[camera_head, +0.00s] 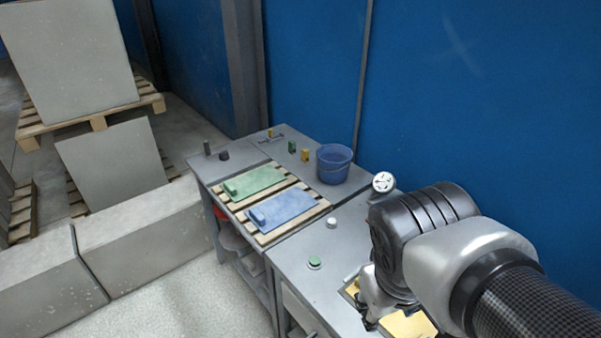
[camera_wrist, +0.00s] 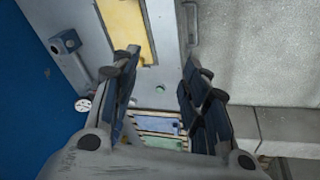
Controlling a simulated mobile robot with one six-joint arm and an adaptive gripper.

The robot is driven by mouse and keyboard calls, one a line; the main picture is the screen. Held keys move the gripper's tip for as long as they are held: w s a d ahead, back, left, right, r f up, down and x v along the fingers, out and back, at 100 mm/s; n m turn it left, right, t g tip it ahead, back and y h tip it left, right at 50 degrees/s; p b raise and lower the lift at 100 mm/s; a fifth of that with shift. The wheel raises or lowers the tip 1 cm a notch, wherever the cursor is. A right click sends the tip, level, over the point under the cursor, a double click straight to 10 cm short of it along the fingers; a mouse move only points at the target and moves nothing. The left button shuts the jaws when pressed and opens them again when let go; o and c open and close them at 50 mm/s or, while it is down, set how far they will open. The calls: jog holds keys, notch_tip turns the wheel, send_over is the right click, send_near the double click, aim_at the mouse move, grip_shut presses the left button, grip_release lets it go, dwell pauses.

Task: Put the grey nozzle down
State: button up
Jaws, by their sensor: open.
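My gripper (camera_head: 368,318) is at the near right of the grey bench, over or beside the yellow panel (camera_head: 408,325). In the wrist view my gripper (camera_wrist: 160,57) is open, its two dark fingers spread wide with nothing between them. I cannot surely pick out the grey nozzle. A small upright dark grey piece (camera_head: 207,148) stands at the far left bench corner, well away from my gripper; it is too small to name. The yellow panel also shows in the wrist view (camera_wrist: 124,30), beyond the left finger. My arm hides part of the bench.
A round gauge (camera_head: 383,182) rises near the blue wall. A green button (camera_head: 314,263) is on the bench, with bare surface around it.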

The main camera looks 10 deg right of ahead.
jog(key=a, duration=0.1)
jog(key=s+a+r+t+y, duration=0.1)
jog(key=a, duration=0.1)
jog(key=a+m+y, duration=0.1)
jog(key=a, duration=0.1)
jog(key=shift+s+a+r+t, duration=0.1)
jog(key=shift+s+r+t, duration=0.1)
jog(key=shift+s+t, duration=0.2)
jog(key=shift+c, duration=0.4)
